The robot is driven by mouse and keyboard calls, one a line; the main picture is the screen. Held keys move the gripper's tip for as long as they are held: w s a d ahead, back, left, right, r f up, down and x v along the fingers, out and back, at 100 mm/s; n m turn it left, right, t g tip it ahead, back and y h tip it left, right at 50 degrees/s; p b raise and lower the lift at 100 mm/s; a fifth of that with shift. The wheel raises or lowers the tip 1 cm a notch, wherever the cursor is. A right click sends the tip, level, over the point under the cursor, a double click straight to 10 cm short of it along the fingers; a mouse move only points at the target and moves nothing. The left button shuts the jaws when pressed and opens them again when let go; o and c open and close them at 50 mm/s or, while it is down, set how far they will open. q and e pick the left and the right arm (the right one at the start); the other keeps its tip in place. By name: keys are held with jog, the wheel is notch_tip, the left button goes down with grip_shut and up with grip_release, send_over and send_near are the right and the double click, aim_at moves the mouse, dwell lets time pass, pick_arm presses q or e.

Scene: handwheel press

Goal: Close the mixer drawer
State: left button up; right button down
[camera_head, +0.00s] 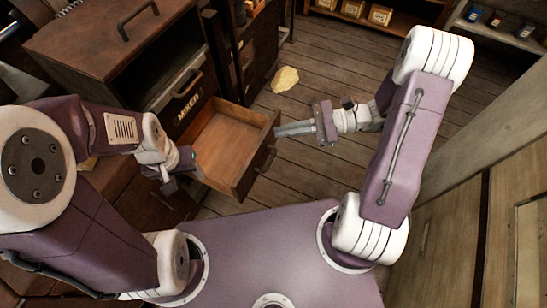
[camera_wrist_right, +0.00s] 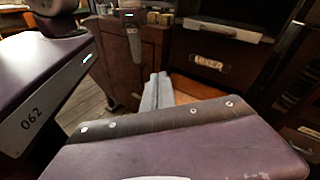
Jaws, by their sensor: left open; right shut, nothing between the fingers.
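The mixer drawer (camera_head: 222,148) is a wooden drawer pulled out of the dark cabinet, empty inside, with a dark handle on its front face. The word MIXER shows on a label (camera_head: 188,106) above it, and also in the right wrist view (camera_wrist_right: 206,63). My right gripper (camera_head: 279,131) is shut and empty, its fingertips close to the top far corner of the drawer front; I cannot tell if they touch. It also shows in the right wrist view (camera_wrist_right: 154,92), in front of the drawer. My left gripper (camera_head: 184,176) is open beside the drawer's near left side, its fingertips partly hidden.
The cabinet (camera_head: 110,45) stands at the upper left with a handle on top. A yellowish lump (camera_head: 285,79) lies on the plank floor (camera_head: 325,75). Shelves with small boxes (camera_head: 380,15) are at the back. Free floor lies right of the drawer.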

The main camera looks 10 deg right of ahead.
jog(key=w+d+f+m+t+b, duration=0.2)
jog(key=d+f+m+t+b, duration=0.15)
jog(key=f, duration=0.45)
jog(key=w+d+f+m+t+b, duration=0.2)
jog(key=d+f+m+t+b, duration=0.15)
jog(key=f, duration=0.55)
jog(key=m+t+h+b, duration=0.1)
jog(key=m+t+b, duration=0.1)
jog(key=m+b, duration=0.15)
send_near(270, 140)
pick_arm(q)
notch_tip(270, 140, down, 18)
jog(key=b, duration=0.2)
jog(key=shift+s+a+r+b, duration=0.2)
jog(key=shift+s+a+b, duration=0.1)
jog(key=shift+b, duration=0.1)
pick_arm(e)
jog(key=shift+n, duration=0.45)
jog(key=x, duration=0.7)
jog(key=shift+d, duration=0.1)
jog(key=shift+w, duration=0.1)
